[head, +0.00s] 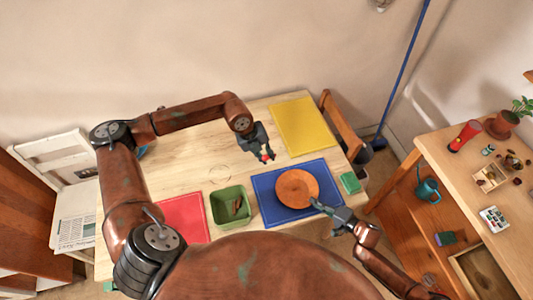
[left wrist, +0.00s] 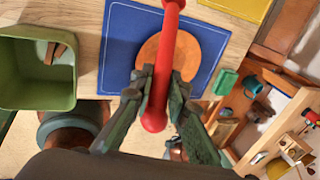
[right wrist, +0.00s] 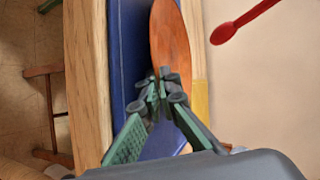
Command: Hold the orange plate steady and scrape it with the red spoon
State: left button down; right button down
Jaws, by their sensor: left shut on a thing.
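The orange plate (head: 297,188) lies on the blue mat (head: 267,202). My left gripper (head: 264,154) is shut on the handle of the red spoon (left wrist: 162,75), in the air behind the plate in the head view. The spoon's bowl (right wrist: 223,33) shows in the right wrist view, apart from the plate (right wrist: 170,35). My right gripper (head: 318,205) is at the plate's near right rim. In the right wrist view its fingertips (right wrist: 165,90) are close together at the rim; whether they pinch it I cannot tell.
A green bin (head: 231,217) with brown pieces inside stands left of the blue mat. A red mat (head: 184,217), a yellow mat (head: 302,125) and a green sponge-like block (head: 350,183) are also on the table. A side table (head: 450,150) stands at the right. The table's back left is mostly clear.

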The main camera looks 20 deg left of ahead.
pick_arm(q)
jog(key=shift+w+d+f, duration=0.8)
jog(key=shift+w+f, duration=0.95)
jog(key=shift+f, duration=1.5)
jog(key=shift+s+a, duration=0.85)
jog(key=shift+s, duration=1)
notch_tip(320, 180, up, 9)
jog(key=shift+w+d+r, duration=0.1)
jog(key=shift+r, duration=0.05)
jog(key=s+d+r+g+h, duration=0.3)
jog(key=s+d+r, duration=0.1)
jog(key=d+r, duration=0.4)
jog(key=shift+m+y, duration=0.3)
jog(key=shift+d+f, duration=0.2)
jog(key=shift+f, duration=1.15)
jog(key=shift+d+f, duration=0.15)
jog(key=shift+f, duration=1.2)
